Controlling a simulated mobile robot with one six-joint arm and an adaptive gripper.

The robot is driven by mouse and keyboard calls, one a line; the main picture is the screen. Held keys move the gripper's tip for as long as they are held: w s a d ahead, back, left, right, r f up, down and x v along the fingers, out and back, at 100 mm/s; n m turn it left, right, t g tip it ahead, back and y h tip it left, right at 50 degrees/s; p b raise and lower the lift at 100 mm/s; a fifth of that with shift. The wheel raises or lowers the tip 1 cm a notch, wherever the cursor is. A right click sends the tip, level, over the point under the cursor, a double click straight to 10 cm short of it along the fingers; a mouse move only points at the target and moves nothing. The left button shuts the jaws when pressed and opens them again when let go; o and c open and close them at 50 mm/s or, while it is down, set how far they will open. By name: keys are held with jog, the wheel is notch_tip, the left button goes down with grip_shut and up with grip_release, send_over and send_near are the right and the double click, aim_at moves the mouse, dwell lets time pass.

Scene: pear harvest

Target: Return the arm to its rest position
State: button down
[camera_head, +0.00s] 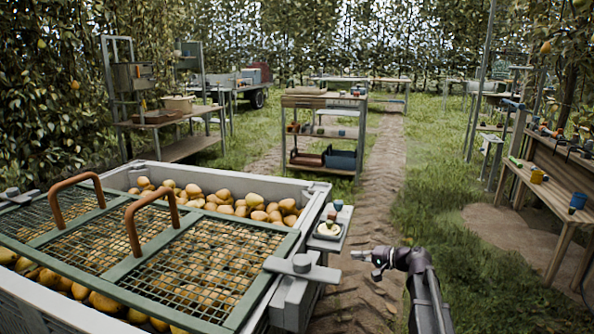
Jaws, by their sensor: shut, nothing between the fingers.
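My gripper (362,255) is at the lower middle of the head view, at the end of my dark arm, which comes up from the bottom edge. It points left and is shut, with nothing in it. It is in the air just right of a small side shelf (318,243) on the pear bin (312,205). The gripper and the shelf appear apart.
The large bin of pears (225,205) fills the lower left, with a green mesh lid (110,240) over part of it. A cart (323,130) stands ahead on the dirt path (385,170). A wooden bench (545,185) is at the right. Grass between is clear.

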jog(key=s+a+f+n+g+h+p, duration=0.2)
jog(key=s+a+h, duration=0.1)
jog(key=s, duration=0.3)
jog(key=s+a+f+n+g+h+p, duration=0.1)
jog(key=s+a+f+g+h+p, duration=0.15)
jog(key=s, duration=0.45)
jog(key=s+d+n+g+h+p, duration=0.1)
jog(key=s+h+p, duration=0.1)
jog(key=s, duration=0.3)
jog(key=s+d+r+n+g+h+p, duration=0.1)
jog(key=s+h, duration=0.2)
jog(key=s, duration=0.1)
jog(key=s+d+g+h+p, duration=0.1)
jog(key=s+d+h+p, duration=0.1)
jog(key=s, duration=0.3)
notch_tip(320, 180, up, 37)
jog(key=p, duration=3.7)
jog(key=shift+w+a, duration=0.15)
jog(key=shift+w, duration=0.15)
